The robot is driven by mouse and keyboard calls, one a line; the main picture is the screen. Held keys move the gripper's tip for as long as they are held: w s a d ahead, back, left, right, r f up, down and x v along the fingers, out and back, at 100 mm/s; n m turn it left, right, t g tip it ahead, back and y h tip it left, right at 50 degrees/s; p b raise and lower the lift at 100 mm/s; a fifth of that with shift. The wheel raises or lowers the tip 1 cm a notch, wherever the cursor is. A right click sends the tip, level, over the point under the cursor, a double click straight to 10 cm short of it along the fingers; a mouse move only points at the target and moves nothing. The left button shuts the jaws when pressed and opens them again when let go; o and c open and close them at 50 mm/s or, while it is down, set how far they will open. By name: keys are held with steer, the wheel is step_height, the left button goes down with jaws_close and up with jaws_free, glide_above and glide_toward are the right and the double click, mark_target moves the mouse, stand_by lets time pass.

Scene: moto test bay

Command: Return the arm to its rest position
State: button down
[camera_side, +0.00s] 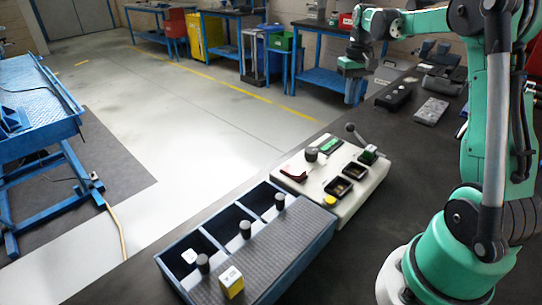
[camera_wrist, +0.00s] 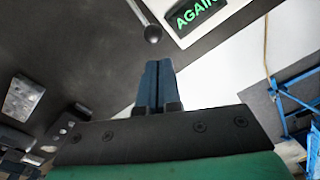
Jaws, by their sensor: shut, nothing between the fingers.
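My green arm (camera_side: 497,110) rises from its base at the right and reaches left across the top of the side view. My gripper (camera_side: 352,98) hangs fingers down above the far end of the dark bench, clear of the objects on it. In the wrist view its two blue fingers (camera_wrist: 158,64) are pressed together with nothing between them. The fingers are small in the side view.
A white console (camera_side: 345,208) with a lever (camera_side: 355,133) and a green-lettered display (camera_wrist: 196,14) stands mid-bench. Nearer is a blue three-compartment box (camera_side: 270,285) with black knobs and a yellow cube (camera_side: 231,282). Dark parts (camera_side: 393,95) lie at the far right.

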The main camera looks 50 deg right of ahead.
steer(key=s+a+n+t, duration=0.2)
steer(key=a+n+t, duration=0.1)
steer(key=a, duration=0.9)
steer(key=s+a+n+t, duration=0.2)
steer(key=a+n+t, duration=0.1)
steer(key=a, duration=1)
steer(key=shift+s+t, duration=0.15)
steer(key=shift+t, duration=0.45)
